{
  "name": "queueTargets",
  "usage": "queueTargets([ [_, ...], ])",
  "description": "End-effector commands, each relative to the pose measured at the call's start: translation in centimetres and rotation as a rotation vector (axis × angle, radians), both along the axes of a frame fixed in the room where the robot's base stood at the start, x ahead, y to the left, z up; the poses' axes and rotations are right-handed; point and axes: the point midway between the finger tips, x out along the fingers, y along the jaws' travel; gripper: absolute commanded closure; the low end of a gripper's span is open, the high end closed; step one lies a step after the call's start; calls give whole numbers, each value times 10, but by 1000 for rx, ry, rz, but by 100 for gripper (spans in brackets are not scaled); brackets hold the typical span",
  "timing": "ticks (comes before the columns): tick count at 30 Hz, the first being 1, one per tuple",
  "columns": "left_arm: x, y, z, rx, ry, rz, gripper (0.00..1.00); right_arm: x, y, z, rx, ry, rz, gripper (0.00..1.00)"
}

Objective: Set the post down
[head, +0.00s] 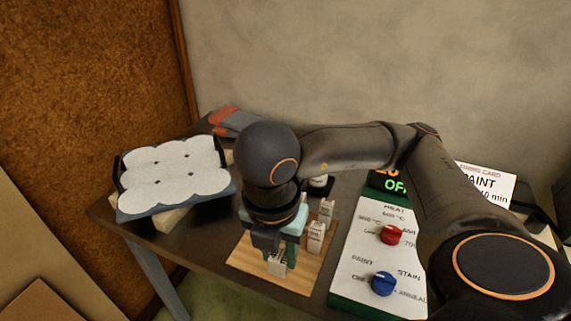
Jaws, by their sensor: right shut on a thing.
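My right gripper (277,250) points down over a light wooden board (247,262) on the dark table. It is shut on a small pale post (278,264) with dark marks, seen at its lower end. The post is at or just above the front part of the board; I cannot tell whether it touches. Other small pale posts (316,236) stand on the board to the right of the gripper. My own arm and wrist hide the back of the board. My left gripper is not in view.
A control panel (350,270) with a red knob (391,235) and a blue knob (383,283) lies close right of the board. A white scalloped pad (175,172) rests on a tilted stand at left. Grey-and-red gloves (228,122) lie behind. A card (487,182) stands at right.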

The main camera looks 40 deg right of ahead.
Motion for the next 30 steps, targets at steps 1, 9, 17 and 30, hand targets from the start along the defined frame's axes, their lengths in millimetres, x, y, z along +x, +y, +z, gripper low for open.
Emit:
queueTargets([
  [1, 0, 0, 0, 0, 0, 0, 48, 0, 0, 0, 1, 1, -27, 100],
  [9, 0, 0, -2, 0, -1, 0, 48, 41, -6, -19, 2, 5, -65, 100],
  [17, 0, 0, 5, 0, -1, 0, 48, 100, -13, -53, -2, 5, -62, 100],
  [30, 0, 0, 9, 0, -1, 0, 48, 139, -18, -101, -2, 1, -59, 100],
])
